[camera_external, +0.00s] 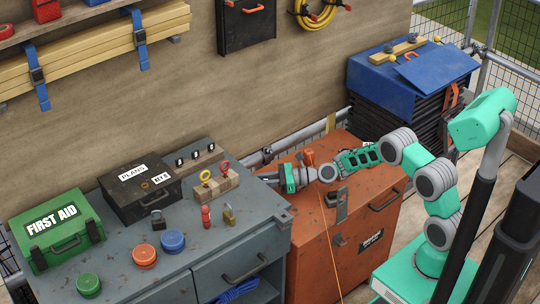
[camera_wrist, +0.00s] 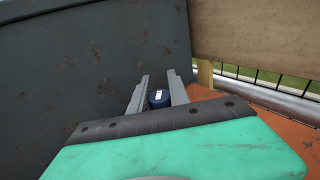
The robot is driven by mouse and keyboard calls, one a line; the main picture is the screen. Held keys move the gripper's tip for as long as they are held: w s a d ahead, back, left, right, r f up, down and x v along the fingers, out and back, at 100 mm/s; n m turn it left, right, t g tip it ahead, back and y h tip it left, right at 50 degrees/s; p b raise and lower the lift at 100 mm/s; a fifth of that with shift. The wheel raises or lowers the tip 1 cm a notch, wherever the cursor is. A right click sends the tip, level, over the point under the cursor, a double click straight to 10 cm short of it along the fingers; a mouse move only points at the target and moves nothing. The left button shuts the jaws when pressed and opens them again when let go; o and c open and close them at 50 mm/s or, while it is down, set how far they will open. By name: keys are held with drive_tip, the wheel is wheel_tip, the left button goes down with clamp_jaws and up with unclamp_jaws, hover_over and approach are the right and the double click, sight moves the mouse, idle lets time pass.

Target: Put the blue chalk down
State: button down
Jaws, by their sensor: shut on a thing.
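In the external view I cannot make the chalk out at the fingertips. Whether it touches the bench is not clear. A red chalk-like bottle (camera_external: 206,216) stands upright on the bench, left of and nearer than my gripper.
Bare bench lies at front right.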

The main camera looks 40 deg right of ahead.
drive_tip(key=shift+f, duration=0.1)
drive_tip(key=shift+f, duration=0.55)
drive_tip(key=c, duration=1.2)
unclamp_jaws()
drive_tip(key=shift+c, duration=0.2)
drive_tip(key=shift+r, duration=0.7)
drive_tip(key=p+v, duration=0.1)
drive_tip(key=v, duration=1.1)
drive_tip(key=shift+p, duration=0.4)
